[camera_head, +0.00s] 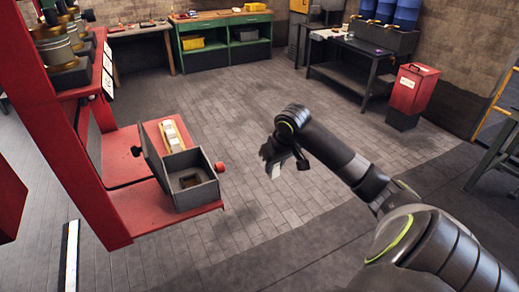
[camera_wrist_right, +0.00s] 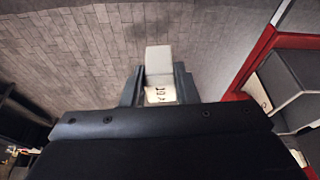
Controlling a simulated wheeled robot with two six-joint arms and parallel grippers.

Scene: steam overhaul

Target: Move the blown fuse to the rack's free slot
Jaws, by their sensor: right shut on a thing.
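My right gripper (camera_head: 272,160) hangs over the open floor, to the right of the red stand. It is shut on a pale fuse, whose grey end and white body with dark marks (camera_wrist_right: 160,95) show between the fingers in the right wrist view. I take it for the blown fuse; the marks are too small to read. Only a pale tip of it (camera_head: 274,172) shows in the head view. Another cream fuse with metal ends (camera_head: 172,135) lies on the red shelf. I cannot make out which part is the rack or its free slot. My left gripper is not in view.
An open grey box (camera_head: 205,193) with a dark socket inside stands on the red shelf (camera_head: 140,210), a red knob (camera_head: 220,168) beside it. A red bin (camera_head: 412,90), dark table (camera_head: 350,75) and green workbench (camera_head: 222,38) stand farther back. The floor between is clear.

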